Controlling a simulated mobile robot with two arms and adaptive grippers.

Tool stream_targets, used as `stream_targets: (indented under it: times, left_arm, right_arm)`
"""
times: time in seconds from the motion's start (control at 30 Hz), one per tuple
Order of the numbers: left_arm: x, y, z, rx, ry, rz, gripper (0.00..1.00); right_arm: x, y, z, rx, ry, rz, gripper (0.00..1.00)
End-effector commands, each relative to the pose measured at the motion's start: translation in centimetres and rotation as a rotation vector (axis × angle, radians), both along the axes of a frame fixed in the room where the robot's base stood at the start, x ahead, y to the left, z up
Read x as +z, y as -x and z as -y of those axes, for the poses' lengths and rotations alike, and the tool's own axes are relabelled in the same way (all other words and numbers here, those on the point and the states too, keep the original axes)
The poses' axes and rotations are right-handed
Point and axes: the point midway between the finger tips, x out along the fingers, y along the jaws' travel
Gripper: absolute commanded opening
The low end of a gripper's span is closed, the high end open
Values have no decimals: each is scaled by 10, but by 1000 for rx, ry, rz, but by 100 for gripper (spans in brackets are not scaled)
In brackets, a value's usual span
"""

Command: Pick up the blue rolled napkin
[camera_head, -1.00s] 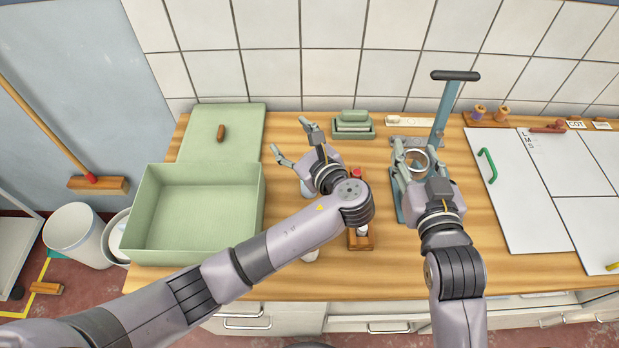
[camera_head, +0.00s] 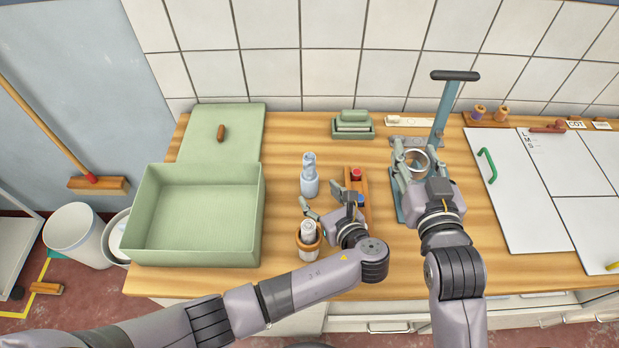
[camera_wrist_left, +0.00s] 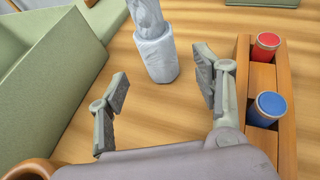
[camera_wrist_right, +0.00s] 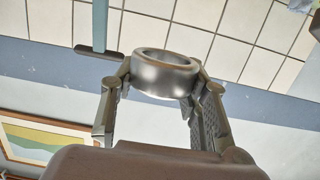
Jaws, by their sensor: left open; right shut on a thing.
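A pale blue-grey upright roll with a crumpled narrower top (camera_head: 310,184) stands on the table; it looks like the rolled napkin. It also shows beyond the fingertips in the left wrist view (camera_wrist_left: 156,55). My left gripper (camera_head: 321,198) is open and empty, on the near side of the roll and apart from it. In the left wrist view my left gripper's fingers (camera_wrist_left: 163,75) are spread, with the roll beyond the gap. My right gripper (camera_head: 415,168) is shut on a silver ring (camera_wrist_right: 165,72), held above a blue-grey stand.
A wooden rack (camera_wrist_left: 242,72) with a red-topped cylinder (camera_wrist_left: 266,44) and a blue-topped cylinder (camera_wrist_left: 270,106) stands close right of my left gripper. A terracotta pot (camera_head: 308,250) holding a pale roll is close in front. A green box (camera_head: 195,258) stands left.

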Motion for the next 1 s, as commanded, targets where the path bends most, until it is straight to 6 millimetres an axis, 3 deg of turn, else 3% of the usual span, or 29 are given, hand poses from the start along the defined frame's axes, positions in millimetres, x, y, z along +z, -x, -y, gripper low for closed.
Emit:
stream_targets:
  times: [0.43,0.73,1.0]
  left_arm:
    - [-19,-42,-20,1,-2,-1,61]
    - [-21,-46,-22,0,0,-1,61]
    - [-21,-46,-22,0,0,-1,43]
  right_arm:
    - [0,0,0,0,0,0,16]
    - [0,0,0,0,0,0,16]
    - [0,0,0,0,0,0,16]
